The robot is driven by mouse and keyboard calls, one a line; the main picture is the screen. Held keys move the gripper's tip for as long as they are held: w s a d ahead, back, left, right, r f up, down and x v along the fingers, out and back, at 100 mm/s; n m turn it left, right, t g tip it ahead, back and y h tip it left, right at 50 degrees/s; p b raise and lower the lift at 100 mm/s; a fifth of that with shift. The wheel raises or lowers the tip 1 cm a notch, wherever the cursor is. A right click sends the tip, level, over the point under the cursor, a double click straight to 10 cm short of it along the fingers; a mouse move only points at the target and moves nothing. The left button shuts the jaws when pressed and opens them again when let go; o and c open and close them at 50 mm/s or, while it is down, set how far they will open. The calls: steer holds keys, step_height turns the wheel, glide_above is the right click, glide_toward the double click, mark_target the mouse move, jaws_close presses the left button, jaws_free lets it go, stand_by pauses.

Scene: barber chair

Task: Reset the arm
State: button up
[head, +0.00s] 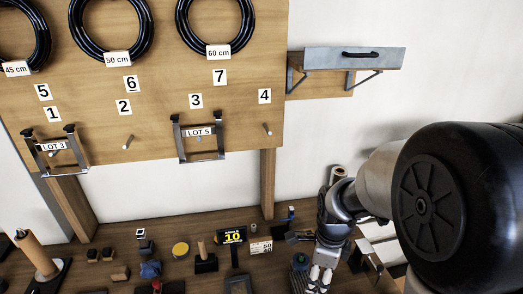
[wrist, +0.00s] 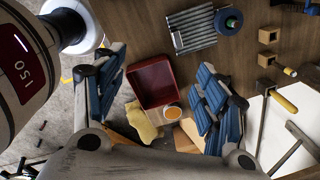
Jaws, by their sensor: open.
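My gripper (head: 321,275) hangs low over the workbench at the bottom right of the head view, below my large dark arm joint. In the wrist view my gripper (wrist: 158,80) is open, with its blue-padded fingers spread wide left and right. Nothing is between the pads. Below the gap lie a red tray (wrist: 153,82), a yellow cloth (wrist: 141,122) and a small cup with orange contents (wrist: 172,113). In the head view my arm hides part of the right side of the bench.
A wooden board (head: 150,90) with hoses, pegs and numbers stands behind the bench. The bench holds a yellow-display device (head: 232,236) and a paper-roll stand (head: 38,255). A hammer (wrist: 266,100) lies right in the wrist view.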

steer(key=s+r+n+t+b, duration=0.1)
steer(key=s+r+n+b, duration=0.1)
steer(key=s+r+n, duration=0.4)
steer(key=s+r+n+t+b, duration=0.1)
steer(key=s+r+n, duration=0.5)
steer(key=s+n, duration=0.7)
steer(key=n+t, duration=0.1)
steer(key=n, duration=0.1)
steer(key=shift+a+r+n+t+b, duration=0.25)
steer(key=shift+a+n+t+b, duration=0.05)
steer(key=shift+n+b, duration=0.1)
steer(key=shift+s, duration=0.1)
